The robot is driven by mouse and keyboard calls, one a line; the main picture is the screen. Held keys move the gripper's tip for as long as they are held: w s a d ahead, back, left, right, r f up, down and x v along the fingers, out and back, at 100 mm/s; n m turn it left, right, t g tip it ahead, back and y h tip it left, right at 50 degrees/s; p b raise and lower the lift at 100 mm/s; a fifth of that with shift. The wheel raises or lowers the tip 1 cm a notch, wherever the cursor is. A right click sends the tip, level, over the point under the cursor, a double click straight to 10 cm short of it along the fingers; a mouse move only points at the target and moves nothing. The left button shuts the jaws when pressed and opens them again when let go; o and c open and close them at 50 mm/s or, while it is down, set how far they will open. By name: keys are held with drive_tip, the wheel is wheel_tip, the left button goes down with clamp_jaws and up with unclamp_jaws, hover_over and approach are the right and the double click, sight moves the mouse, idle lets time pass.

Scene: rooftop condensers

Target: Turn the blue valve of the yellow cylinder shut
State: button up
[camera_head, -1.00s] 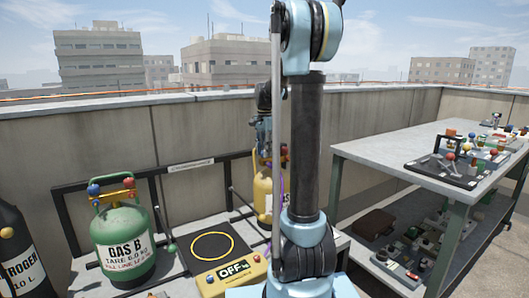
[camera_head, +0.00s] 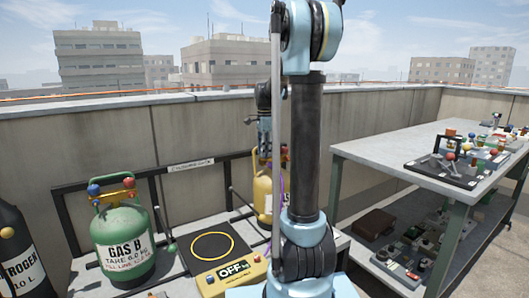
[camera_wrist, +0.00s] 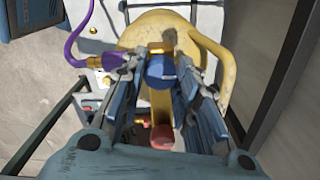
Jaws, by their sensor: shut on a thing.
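The yellow cylinder (camera_wrist: 132,38) is below my gripper in the wrist view, with a curved yellow handle at its right. Its blue valve (camera_wrist: 161,72) sits between the fingers of my gripper (camera_wrist: 160,78), which is shut on it. A red valve (camera_wrist: 162,136) is lower in the same view, on a yellow bar, clear of the fingertips. In the head view the yellow cylinder (camera_head: 262,193) is partly hidden behind my arm, and my gripper (camera_head: 266,150) is above it. The blue valve cannot be made out there.
A green GAS B cylinder (camera_head: 125,245) stands left of a scale (camera_head: 212,247) whose display reads OFF. A dark nitrogen cylinder (camera_head: 15,255) is at the far left. A purple hose (camera_wrist: 84,60) runs beside the yellow cylinder. A workbench (camera_head: 400,150) is at right.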

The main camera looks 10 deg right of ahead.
drive_tip(key=shift+d, duration=0.1)
drive_tip(key=o, duration=1.1)
drive_tip(key=shift+c, duration=0.2)
wheel_tip(320, 180, up, 12)
drive_tip(key=s+f+n+t, duration=0.1)
drive_tip(key=s+f+n, duration=0.3)
drive_tip(key=s, duration=0.6)
drive_tip(key=s+f+n, duration=0.4)
drive_tip(key=s+f, duration=0.1)
drive_tip(key=s, duration=0.6)
drive_tip(key=s+f+n+t, duration=0.1)
drive_tip(key=s+f+n, duration=0.7)
drive_tip(key=s+f, duration=0.8)
drive_tip(key=shift+s+a+f+n, duration=0.2)
drive_tip(key=shift+f+n, duration=0.2)
drive_tip(key=shift+f, duration=0.05)
